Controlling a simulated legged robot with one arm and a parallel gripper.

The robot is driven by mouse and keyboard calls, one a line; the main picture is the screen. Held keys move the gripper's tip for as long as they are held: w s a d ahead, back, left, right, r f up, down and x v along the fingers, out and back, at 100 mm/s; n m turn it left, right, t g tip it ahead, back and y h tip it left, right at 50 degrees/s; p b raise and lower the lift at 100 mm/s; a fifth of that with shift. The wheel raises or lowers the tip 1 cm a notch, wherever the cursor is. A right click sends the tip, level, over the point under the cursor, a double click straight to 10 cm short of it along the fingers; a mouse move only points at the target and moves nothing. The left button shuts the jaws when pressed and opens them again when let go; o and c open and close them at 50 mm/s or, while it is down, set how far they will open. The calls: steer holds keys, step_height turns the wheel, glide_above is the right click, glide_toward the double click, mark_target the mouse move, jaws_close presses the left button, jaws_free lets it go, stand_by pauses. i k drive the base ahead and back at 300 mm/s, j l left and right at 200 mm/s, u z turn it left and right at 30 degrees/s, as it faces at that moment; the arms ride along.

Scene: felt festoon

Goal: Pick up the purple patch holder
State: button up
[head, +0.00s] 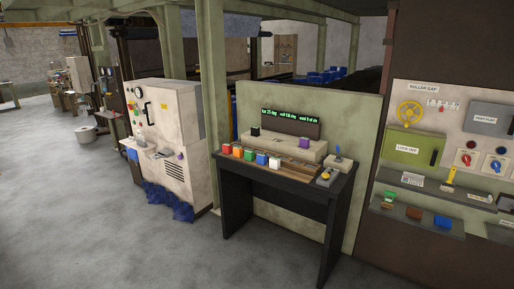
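A small purple block (305,143) sits on top of the beige box (287,147) at the back of the black desk, near its right end. It looks like the purple patch holder, but it is too small to make out details. A second small purple thing (180,155) lies on the ledge of the white cabinet to the left, and I cannot tell what it is. My gripper is not in view.
The black desk (282,180) stands against a green partition (360,120). A small device (327,177) sits at its right end. Blue cloth (168,203) lies at the foot of the white cabinet (165,110). Shelves and a panel stand at right. The grey floor (110,235) in front is clear.

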mark_target(304, 142)
steer(key=i+j+u, duration=0.2)
steer(key=i+u, duration=0.25)
steer(key=i, duration=0.2)
steer(key=i+u, duration=0.45)
steer(key=i, duration=0.2)
steer(key=i+j+z, duration=0.1)
steer(key=i+z, duration=0.25)
steer(key=i+j+z, duration=0.45)
steer(key=z, duration=0.2)
steer(key=i+j+z, duration=0.5)
steer(key=j+z, duration=0.15)
steer(key=i+j+z, duration=0.1)
steer(key=j+z, duration=0.25)
steer(key=j, duration=0.15)
steer(key=i+j+z, duration=0.1)
steer(key=j+z, duration=0.2)
steer(key=j, duration=0.15)
steer(key=j+z, duration=0.35)
steer(key=j, duration=0.1)
